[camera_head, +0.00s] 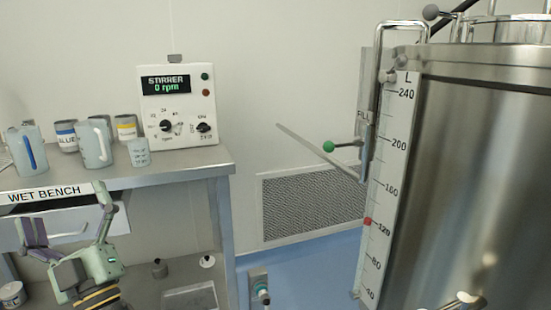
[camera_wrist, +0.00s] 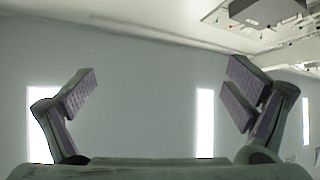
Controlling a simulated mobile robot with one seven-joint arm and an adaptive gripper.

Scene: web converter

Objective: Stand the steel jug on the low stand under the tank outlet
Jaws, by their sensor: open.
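The large steel tank (camera_head: 480,180) stands at the right, with a litre scale (camera_head: 389,180) on its side. A metal fitting (camera_head: 465,299) shows at its lower edge, cut off by the frame; I cannot tell whether it is the outlet. The low stand is not in view. Two jugs stand on the wet bench: a grey-blue one with a blue handle (camera_head: 27,150) and a pale one with a light handle (camera_head: 93,143). I cannot tell whether either is the steel jug. My gripper (camera_head: 68,214) is open and empty in front of the bench; its spread fingers show in the wrist view (camera_wrist: 160,88).
The wet bench (camera_head: 190,163) also holds a small cup (camera_head: 139,152), labelled jars (camera_head: 66,136) and the stirrer control box (camera_head: 178,105). Blue floor (camera_head: 325,270) shows between bench and tank.

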